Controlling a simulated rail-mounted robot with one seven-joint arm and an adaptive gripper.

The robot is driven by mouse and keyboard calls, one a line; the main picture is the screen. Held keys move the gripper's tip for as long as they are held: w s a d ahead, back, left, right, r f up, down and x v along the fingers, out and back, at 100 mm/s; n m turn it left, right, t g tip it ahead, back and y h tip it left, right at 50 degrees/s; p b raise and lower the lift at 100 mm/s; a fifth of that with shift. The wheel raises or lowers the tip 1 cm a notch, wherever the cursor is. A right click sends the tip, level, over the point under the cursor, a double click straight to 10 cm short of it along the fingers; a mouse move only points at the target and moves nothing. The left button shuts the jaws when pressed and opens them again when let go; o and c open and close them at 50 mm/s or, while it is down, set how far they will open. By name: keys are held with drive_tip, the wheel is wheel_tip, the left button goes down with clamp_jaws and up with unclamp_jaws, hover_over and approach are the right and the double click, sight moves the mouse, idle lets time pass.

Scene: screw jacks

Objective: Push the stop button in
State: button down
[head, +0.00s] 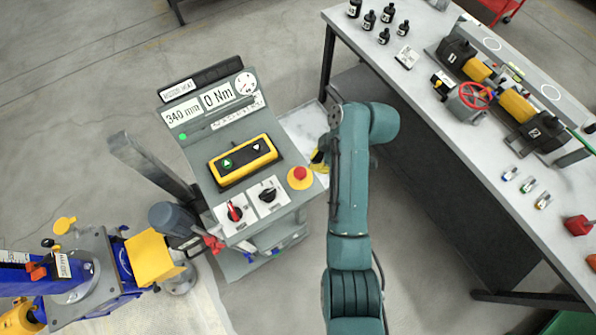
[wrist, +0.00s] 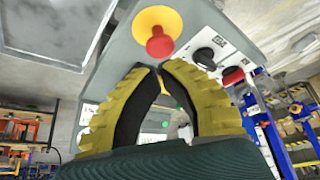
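The stop button is a red knob (head: 300,173) on a round yellow base at the right edge of the grey control console (head: 205,150). In the wrist view the red knob (wrist: 160,46) stands out from its yellow base, just above my fingertips in the picture. My gripper (wrist: 157,70) has yellow ribbed fingers with dark inner faces. The tips come together, with an empty arched gap behind them. In the head view my gripper (head: 320,158) is mostly hidden by my arm, just right of and above the button. Contact with the knob cannot be told.
The console also has a yellow two-button box (head: 245,161), a red selector (head: 234,212), a black selector (head: 267,195) and displays. A workbench (head: 420,110) with bottles and a red handwheel device stands right. A blue and yellow jack (head: 90,275) stands lower left.

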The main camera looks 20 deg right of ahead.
sight(302, 173)
drive_tip(key=shift+f, duration=0.15)
drive_tip(key=b+x, duration=0.5)
drive_tip(key=x, duration=0.1)
drive_tip(key=shift+w+a+f+b, duration=0.2)
drive_tip(key=shift+f+b, duration=0.15)
drive_tip(key=shift+b, duration=0.2)
